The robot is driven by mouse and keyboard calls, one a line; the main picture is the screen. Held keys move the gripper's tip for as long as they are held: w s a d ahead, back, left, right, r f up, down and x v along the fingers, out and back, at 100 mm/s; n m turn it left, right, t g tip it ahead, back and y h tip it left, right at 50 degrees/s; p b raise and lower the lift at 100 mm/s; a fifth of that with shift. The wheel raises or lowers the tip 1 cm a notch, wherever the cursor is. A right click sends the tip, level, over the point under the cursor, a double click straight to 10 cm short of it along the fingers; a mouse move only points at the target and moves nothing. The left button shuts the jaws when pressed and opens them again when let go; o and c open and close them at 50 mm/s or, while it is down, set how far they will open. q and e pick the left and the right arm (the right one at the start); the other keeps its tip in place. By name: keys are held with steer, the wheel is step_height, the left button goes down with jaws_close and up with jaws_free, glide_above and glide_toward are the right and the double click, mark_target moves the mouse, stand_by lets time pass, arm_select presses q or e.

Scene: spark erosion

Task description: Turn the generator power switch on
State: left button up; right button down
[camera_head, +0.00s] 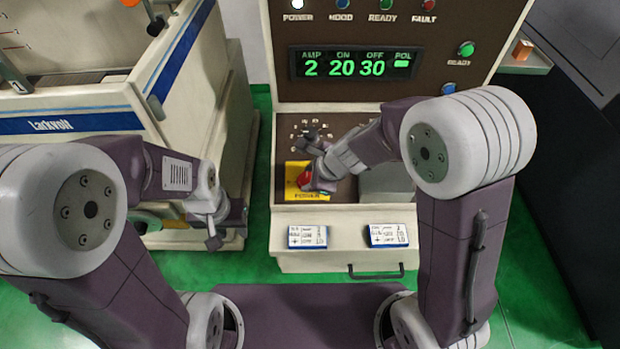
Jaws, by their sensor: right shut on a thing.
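The generator (283,225) stands ahead, with a sloping brown panel. Its power switch (304,180) is a red knob on a yellow plate (296,194) lettered "POWER". My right gripper (312,182) reaches in from the right and is shut on the red knob, hiding part of it. The white lamp (297,4) over "POWER" is lit. The display (352,64) glows green with 2, 20, 30 and a bar under POL. My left gripper (213,241) hangs low left of the generator, apart from it; its fingers are too small to read.
A Larkvolt machine (100,100) stands at the left, close to my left arm. Two white label cards (307,237) (388,235) lie on the generator's front ledge, above a dark handle (376,274). A small shelf with an orange-brown block (523,50) is at the upper right.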

steer(key=shift+w+r, duration=0.1)
steer(key=shift+r, duration=0.05)
steer(key=c, duration=0.9)
jaws_free()
steer(key=shift+o, duration=0.2)
steer(key=shift+d+r, duration=0.1)
steer(key=shift+r, duration=0.25)
steer(key=p+v, duration=0.4)
steer(key=v, duration=0.4)
steer(key=shift+s+p, duration=0.3)
steer(key=shift+s, duration=0.05)
steer(key=shift+d, duration=0.1)
